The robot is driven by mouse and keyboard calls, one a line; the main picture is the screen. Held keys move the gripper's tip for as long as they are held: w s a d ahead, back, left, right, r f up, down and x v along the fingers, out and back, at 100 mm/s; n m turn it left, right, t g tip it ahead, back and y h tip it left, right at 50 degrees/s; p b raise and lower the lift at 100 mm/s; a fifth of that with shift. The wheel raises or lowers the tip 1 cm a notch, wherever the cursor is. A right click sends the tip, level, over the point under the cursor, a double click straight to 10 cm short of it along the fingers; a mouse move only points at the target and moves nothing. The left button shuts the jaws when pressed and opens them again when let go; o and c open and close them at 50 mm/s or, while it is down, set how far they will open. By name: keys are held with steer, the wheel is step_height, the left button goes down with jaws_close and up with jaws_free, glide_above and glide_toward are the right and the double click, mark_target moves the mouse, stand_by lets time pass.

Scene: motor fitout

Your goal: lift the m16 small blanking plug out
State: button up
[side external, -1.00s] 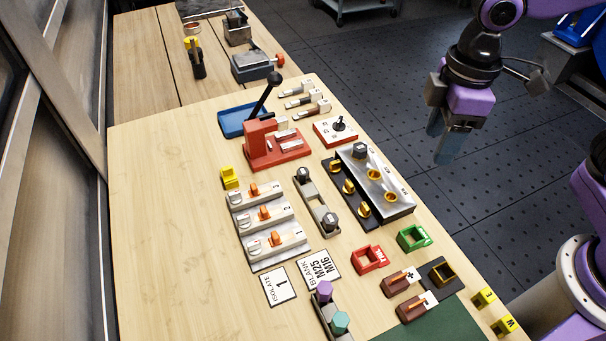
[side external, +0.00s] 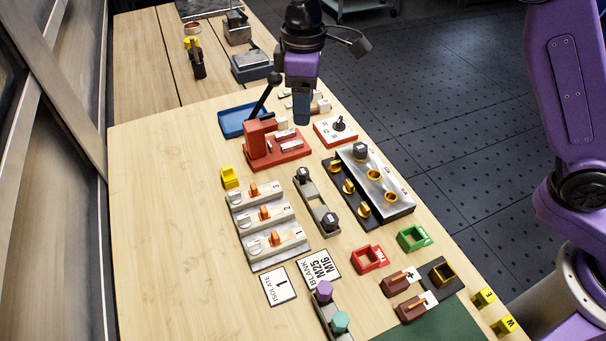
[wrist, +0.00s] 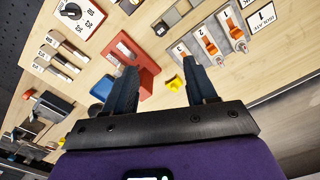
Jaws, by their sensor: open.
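The far plug (side external: 303,175) looks smaller than the near plug (side external: 330,221). I cannot read sizes on them. A card (side external: 318,267) reading "BLANK M25 M16" lies just in front. Part of the holder with a dark plug (wrist: 161,29) shows at the top of the wrist view. Another dark plug (side external: 360,151) sits at the far end of the metal panel (side external: 380,180). My gripper (side external: 302,121) is open and empty, above the table beyond the holder; both fingers (wrist: 160,72) show apart in the wrist view.
A red lever press (side external: 276,150) with a tall black handle stands close to my gripper. A white switch block (side external: 335,130), isolators (side external: 266,225) and a yellow block (side external: 230,177) surround the holder. Purple and teal plugs (side external: 324,290) stand in front. The table's left side is clear.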

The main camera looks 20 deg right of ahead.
glide_above(305, 171)
step_height(305, 171, down, 12)
steer(key=shift+w+a+f, duration=0.1)
steer(key=shift+w, duration=0.05)
steer(key=shift+f, duration=2.6)
steer(key=shift+c, duration=0.3)
jaws_close()
